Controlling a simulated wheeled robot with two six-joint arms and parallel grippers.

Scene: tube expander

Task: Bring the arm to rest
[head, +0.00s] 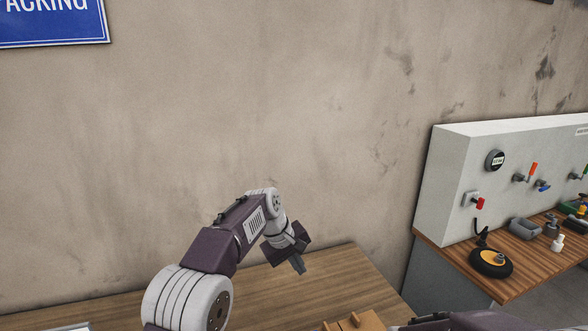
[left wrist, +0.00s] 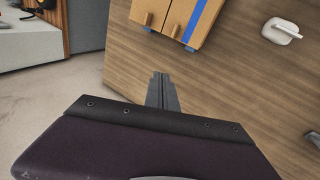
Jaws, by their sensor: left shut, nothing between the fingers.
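My left arm comes in from the lower left in the head view. Its gripper (head: 298,264) is shut and empty, held above the wooden table (head: 345,278) with the fingers pointing down. In the left wrist view the closed fingers (left wrist: 162,90) show against the bare tabletop (left wrist: 125,68). My right gripper is not in view; only a dark purple part of mine shows at the bottom right of the head view.
A wooden box (head: 366,321) with a blue stripe in the wrist view (left wrist: 178,18) sits on the table. A white item (left wrist: 281,30) lies beside it. A grey panel (head: 452,180) and bench (head: 533,262) with a black round device (head: 490,262) stand right.

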